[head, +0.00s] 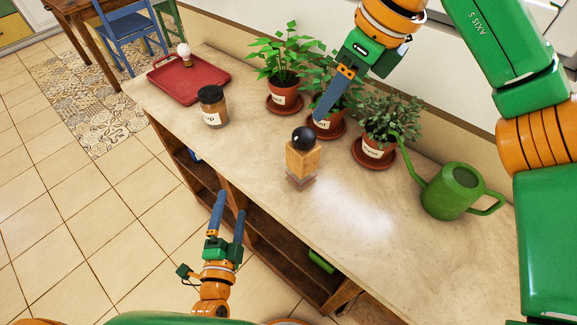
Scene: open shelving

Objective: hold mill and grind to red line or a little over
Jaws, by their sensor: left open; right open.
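The mill (303,160) stands upright on the counter, with a wooden body, a round black knob on top and a clear part at its foot. I cannot make out a red line on it. My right gripper (321,116) is open and empty, above and behind the mill's knob, in front of the middle plant; its fingers overlap in this view. My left gripper (230,203) is open and empty, low in front of the counter's front edge, left of the mill. Neither gripper appears to touch the mill.
Three potted plants (284,92) line the counter's back, with a green watering can (452,190) at right. A labelled jar (213,108) and a red tray (205,88) holding a small white-topped item are at left. Counter (250,140) is clear around the mill.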

